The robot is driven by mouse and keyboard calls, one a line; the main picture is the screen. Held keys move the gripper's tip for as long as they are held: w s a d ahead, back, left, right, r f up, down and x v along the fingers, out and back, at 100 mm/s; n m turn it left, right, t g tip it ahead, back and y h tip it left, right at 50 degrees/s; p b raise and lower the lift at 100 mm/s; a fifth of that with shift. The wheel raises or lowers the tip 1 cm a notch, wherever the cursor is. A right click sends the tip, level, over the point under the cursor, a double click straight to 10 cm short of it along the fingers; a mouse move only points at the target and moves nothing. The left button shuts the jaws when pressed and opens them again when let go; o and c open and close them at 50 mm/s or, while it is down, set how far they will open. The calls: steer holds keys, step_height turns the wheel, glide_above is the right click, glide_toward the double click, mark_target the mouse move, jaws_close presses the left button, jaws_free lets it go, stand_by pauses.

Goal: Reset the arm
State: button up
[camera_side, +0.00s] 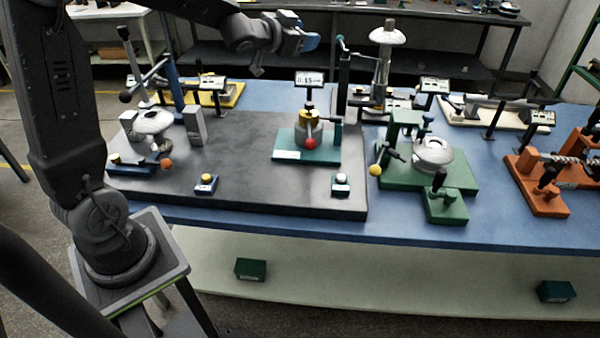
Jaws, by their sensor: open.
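My gripper (258,70) is at the top middle, in the air above the back part of the table. It is small in view, with its fingers pointing down, open and apart from everything on the table. My arm stands at the left and reaches across the top of the picture. No object shows between the fingers.
A blue table (400,228) carries a dark plate (250,180). On it are a teal-based device (285,155) with a display and a white domed part (152,121). A green fixture (455,178) and an orange fixture (540,205) stand right.

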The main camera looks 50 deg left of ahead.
steer(key=s+d+f+g, duration=0.1)
steer(key=s+d+g, duration=0.2)
steer(key=s, duration=0.7)
steer(key=s+d+f+n+g+h, duration=0.1)
steer(key=s+d+f+g, duration=0.1)
steer(key=s+d, duration=0.5)
steer(key=s+d+f+n+g, duration=0.1)
steer(key=s+d+g, duration=0.3)
steer(key=s, duration=1)
steer(key=shift+d+f+g+h, duration=0.3)
steer(key=shift+d+g, duration=0.1)
steer(key=shift+d, duration=0.5)
steer(key=shift+w, duration=0.1)
